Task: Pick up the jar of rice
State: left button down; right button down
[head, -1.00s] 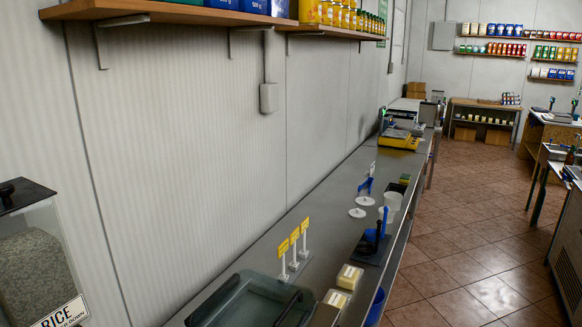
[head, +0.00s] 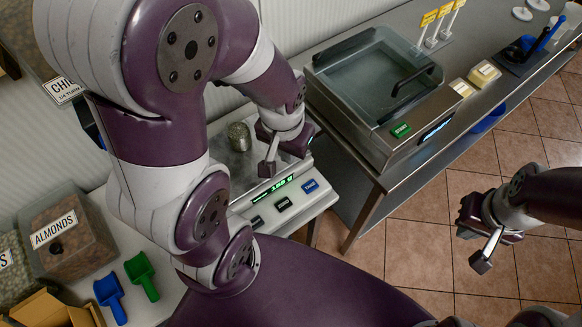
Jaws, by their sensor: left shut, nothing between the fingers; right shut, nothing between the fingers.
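A small jar (head: 240,136) with grainy grey-beige contents stands upright on the scale (head: 218,152). It has no readable label, but it may be the jar of rice. My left gripper (head: 268,167) is shut and empty, just to the right of the jar and apart from it, over the scale's front. My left arm hides part of the scale and counter. My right gripper (head: 482,262) is shut and empty, out over the tiled floor at the right, far from the jar.
A glass-lidded machine (head: 375,85) stands right of the scale. The almonds bin (head: 68,235), a blue scoop (head: 110,294), a green scoop (head: 142,272) and an open cardboard box (head: 50,308) are at the lower left. The floor (head: 430,215) at right is clear.

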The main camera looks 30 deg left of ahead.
aim_at(238, 129)
jog(key=u, duration=1.5)
jog(key=k+j+z, duration=0.15)
jog(key=j+z, duration=0.3)
jog(key=k+j+z, duration=0.2)
jog(key=j+z, duration=0.25)
jog(key=l, duration=0.1)
